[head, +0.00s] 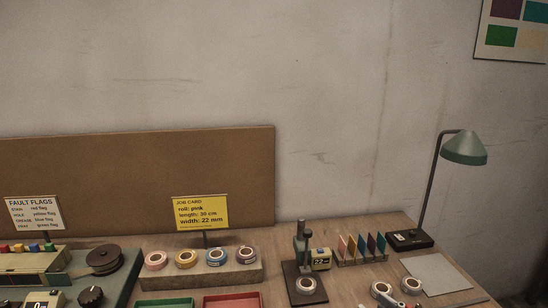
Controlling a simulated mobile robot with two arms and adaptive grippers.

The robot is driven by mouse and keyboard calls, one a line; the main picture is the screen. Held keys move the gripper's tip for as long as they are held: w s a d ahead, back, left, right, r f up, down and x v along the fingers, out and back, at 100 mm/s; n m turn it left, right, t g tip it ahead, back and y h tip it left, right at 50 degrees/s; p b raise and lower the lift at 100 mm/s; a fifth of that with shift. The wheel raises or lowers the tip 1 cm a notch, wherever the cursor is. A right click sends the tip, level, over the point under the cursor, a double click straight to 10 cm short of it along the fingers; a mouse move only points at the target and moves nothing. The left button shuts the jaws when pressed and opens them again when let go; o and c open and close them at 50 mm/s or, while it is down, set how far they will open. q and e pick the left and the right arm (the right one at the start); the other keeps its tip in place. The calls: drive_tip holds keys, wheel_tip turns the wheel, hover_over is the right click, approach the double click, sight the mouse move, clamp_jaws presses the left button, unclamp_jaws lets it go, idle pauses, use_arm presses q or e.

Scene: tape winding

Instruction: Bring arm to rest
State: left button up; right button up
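Neither of my grippers shows in the head view. The workbench (375,232) runs along the bottom of the picture. A holder (205,275) carries several tape rolls, among them a pink roll (156,260), a yellow one (186,258), a blue one (216,256) and a roll of unclear colour (246,254). A yellow job card (201,212) above them reads roll pink, length 30 cm, width 22 mm. A dark stand (303,250) with a yellow display block (321,259) reading 22 has a roll (306,285) at its base.
A green winder (115,285) with a dark reel (104,258) stands at the left. Green (165,303) and red (232,301) trays are at the front. Coloured flags (362,246), a lamp (464,148), a pale sheet (436,273) and small round items (381,289) are at the right.

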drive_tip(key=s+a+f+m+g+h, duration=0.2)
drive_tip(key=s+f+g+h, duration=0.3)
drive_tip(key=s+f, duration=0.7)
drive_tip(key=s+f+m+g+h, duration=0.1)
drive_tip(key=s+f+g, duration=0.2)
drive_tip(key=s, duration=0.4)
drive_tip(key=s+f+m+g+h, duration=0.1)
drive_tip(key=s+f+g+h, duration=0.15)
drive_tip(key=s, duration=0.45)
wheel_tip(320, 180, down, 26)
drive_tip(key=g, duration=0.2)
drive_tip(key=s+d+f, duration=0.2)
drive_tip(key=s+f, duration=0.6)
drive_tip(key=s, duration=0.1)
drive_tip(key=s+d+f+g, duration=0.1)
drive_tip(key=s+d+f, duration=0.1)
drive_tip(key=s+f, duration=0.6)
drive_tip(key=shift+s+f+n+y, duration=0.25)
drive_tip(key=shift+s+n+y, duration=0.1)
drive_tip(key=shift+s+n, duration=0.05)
